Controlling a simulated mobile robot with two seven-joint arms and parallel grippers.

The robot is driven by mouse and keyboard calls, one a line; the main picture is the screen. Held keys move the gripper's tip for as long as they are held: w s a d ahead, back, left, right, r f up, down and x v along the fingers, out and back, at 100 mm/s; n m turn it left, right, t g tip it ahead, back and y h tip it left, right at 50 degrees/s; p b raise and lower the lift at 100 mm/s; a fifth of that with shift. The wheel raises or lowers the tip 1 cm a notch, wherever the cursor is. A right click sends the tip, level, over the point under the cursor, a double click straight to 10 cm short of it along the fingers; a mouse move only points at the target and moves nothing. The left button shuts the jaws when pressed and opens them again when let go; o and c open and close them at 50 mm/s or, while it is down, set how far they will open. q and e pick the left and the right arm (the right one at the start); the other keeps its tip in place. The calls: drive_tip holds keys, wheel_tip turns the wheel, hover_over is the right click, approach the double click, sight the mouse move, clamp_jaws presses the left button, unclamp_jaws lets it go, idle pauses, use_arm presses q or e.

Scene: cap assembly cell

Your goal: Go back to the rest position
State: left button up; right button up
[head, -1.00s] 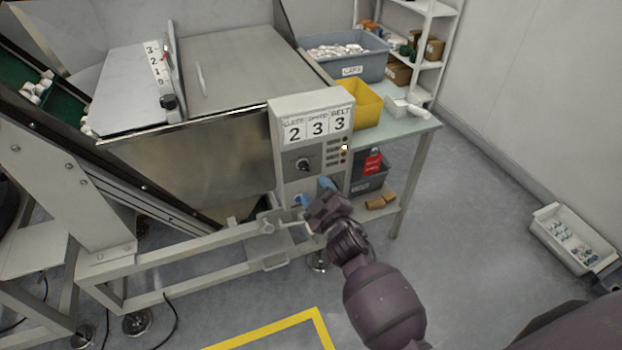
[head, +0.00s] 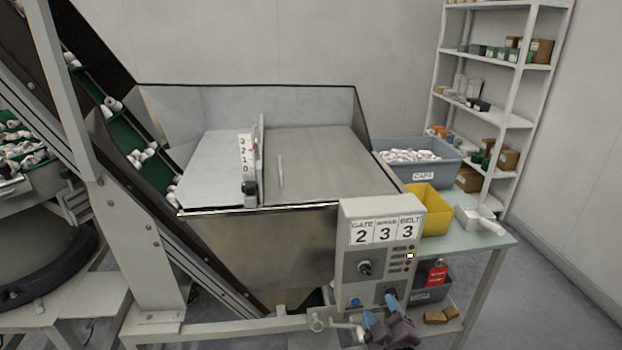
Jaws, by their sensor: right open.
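My right gripper (head: 379,318) is at the bottom of the head view, low in front of the control panel (head: 383,240). Its blue fingertips are spread apart with nothing seen between them. Only the gripper and a short piece of the wrist show; the rest of the arm is below the picture. The panel reads gate 2, speed 3, belt 3, with a dark knob (head: 365,268) and a column of small buttons, one lit. My left gripper is not in view.
A steel hopper (head: 270,250) stands left of the panel, with a green inclined belt (head: 128,150) further left. A table (head: 480,240) at right bears a grey caps bin (head: 415,172) and a yellow bin (head: 428,208). A white shelf (head: 512,120) stands behind. Floor shows at far right.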

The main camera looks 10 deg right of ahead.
drive_tip(key=s+d+f+m+g, duration=0.2)
drive_tip(key=s+f, duration=0.1)
drive_tip(key=s, duration=0.6)
drive_tip(key=s+d+f+m+g+p, duration=0.1)
drive_tip(key=s+d+f+m+g, duration=0.1)
drive_tip(key=s, duration=0.7)
drive_tip(key=s+d+f+m+g, duration=0.2)
drive_tip(key=s+d+f+m, duration=0.1)
drive_tip(key=s, duration=0.5)
drive_tip(key=shift+s+f+m+g, duration=0.4)
